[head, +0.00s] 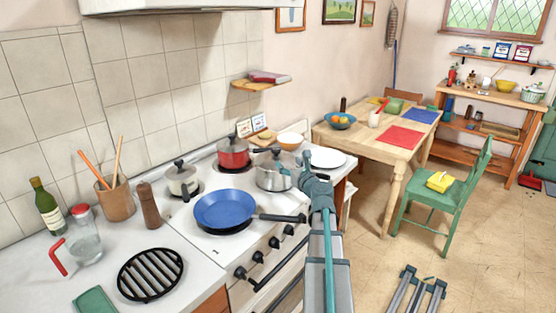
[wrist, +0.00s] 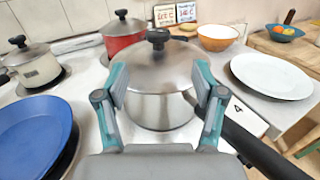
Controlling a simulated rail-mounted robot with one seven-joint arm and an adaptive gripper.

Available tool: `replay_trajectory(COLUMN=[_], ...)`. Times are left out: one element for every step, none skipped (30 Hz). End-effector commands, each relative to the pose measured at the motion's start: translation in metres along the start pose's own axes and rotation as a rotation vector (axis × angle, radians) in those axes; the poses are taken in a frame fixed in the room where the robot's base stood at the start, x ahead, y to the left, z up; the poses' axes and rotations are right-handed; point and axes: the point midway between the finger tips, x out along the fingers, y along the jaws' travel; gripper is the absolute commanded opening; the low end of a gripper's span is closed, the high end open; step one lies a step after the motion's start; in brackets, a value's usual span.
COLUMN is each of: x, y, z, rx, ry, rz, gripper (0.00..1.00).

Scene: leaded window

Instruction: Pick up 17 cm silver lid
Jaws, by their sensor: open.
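The silver lid (wrist: 150,70) with a black knob (wrist: 158,38) sits on the silver pot (wrist: 160,112) in the wrist view. My gripper (wrist: 160,85) is open and empty. Its two teal fingers stand apart at the near side of the lid, left and right of it, with the knob beyond and between them. I cannot tell whether a finger touches the lid.
A red pot (head: 233,153), a cream pot (head: 183,181) and a blue pan (head: 225,210) stand close by on the stove. A white plate (wrist: 271,76) lies to the right. The silver pot's black handle (wrist: 262,150) extends toward the lower right in the wrist view.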

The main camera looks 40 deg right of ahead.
Motion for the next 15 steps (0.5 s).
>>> replay_trajectory(x=[0.009, 0.014, 0.020, 0.025, 0.029, 0.035, 0.039, 0.042, 0.046, 0.047, 0.048, 0.050, 0.051, 0.052, 0.055], y=[-0.001, -0.001, -0.001, -0.001, -0.001, -0.001, 0.000, 0.000, 0.000, 0.000, 0.000, 0.001, 0.001, 0.001, 0.001], z=[0.001, 0.001, 0.001, 0.001, 0.001, 0.001, 0.001, 0.001, 0.001, 0.001, 0.000, 0.000, 0.000, 0.000, 0.000], rx=[0.000, 0.000, 0.000, 0.000, 0.000, -0.001, -0.001, -0.002, -0.002, -0.002, -0.002, -0.002, -0.002, -0.002, -0.002], ry=[0.000, 0.000, 0.000, 0.000, 0.000, 0.000, 0.000, 0.000, 0.000, 0.000, 0.000, 0.000, 0.000, 0.000, 0.000], rz=[0.002, 0.001, 0.001, 0.001, 0.001, 0.002, 0.002, 0.002, 0.001, 0.001, 0.001, 0.000, 0.000, 0.000, 0.000], gripper=[0.69, 0.69, 0.69, 0.69, 0.69, 0.69, 0.69, 0.69, 0.69, 0.69, 0.69, 0.69, 0.69, 0.69, 0.69])
